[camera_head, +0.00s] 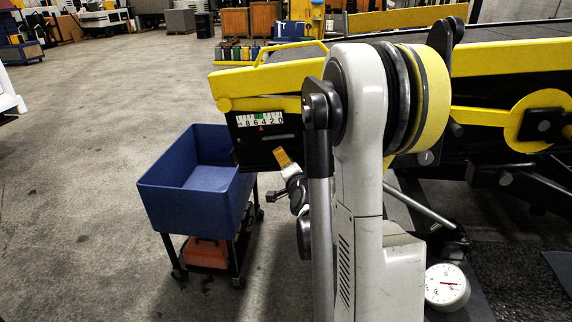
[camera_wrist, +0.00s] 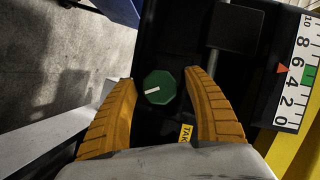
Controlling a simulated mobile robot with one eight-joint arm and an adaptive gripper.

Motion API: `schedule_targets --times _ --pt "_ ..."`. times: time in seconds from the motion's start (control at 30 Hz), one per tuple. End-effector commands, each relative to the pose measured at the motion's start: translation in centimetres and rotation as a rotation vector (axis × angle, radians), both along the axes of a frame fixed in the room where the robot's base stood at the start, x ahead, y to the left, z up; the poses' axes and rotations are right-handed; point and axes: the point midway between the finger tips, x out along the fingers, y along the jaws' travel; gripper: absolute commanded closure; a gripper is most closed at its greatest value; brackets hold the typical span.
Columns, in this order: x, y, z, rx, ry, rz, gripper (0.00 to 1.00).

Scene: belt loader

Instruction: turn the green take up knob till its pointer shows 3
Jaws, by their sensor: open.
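The green take up knob (camera_wrist: 160,87) is a faceted disc with a white line on its face, in the wrist view. The line points to the lower left. My gripper (camera_wrist: 160,77) is open, its two orange fingers on either side of the knob with gaps visible. Beside it, a white scale (camera_wrist: 298,82) runs from 10 to 0, with a green patch (camera_wrist: 309,74) and a red pointer (camera_wrist: 282,68) between 6 and 4. In the head view the scale (camera_head: 260,119) sits on the loader's end; my gripper (camera_head: 284,158) is below it, and the knob is hidden.
A blue bin (camera_head: 195,190) on a cart stands left of my gripper, close to the loader. The yellow-railed belt loader (camera_head: 270,80) stretches right behind my arm. A round white dial (camera_head: 446,287) stands at lower right.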

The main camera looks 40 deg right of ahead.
Motion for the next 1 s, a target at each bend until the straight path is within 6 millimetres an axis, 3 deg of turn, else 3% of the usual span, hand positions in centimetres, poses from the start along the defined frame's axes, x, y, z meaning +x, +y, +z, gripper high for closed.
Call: schedule_targets --times 0.03,0.2,0.23,0.67,1.0 --pt "-0.02 0.01 0.00 0.000 0.000 0.000 0.40" --pt "-0.03 0.01 0.01 0.000 0.000 0.000 0.91" --pt "-0.03 0.01 0.01 0.000 0.000 0.000 0.93" --pt "-0.04 0.04 0.06 -0.034 0.039 0.000 0.93" --pt "-0.01 0.08 0.13 -0.188 0.220 0.001 0.93"
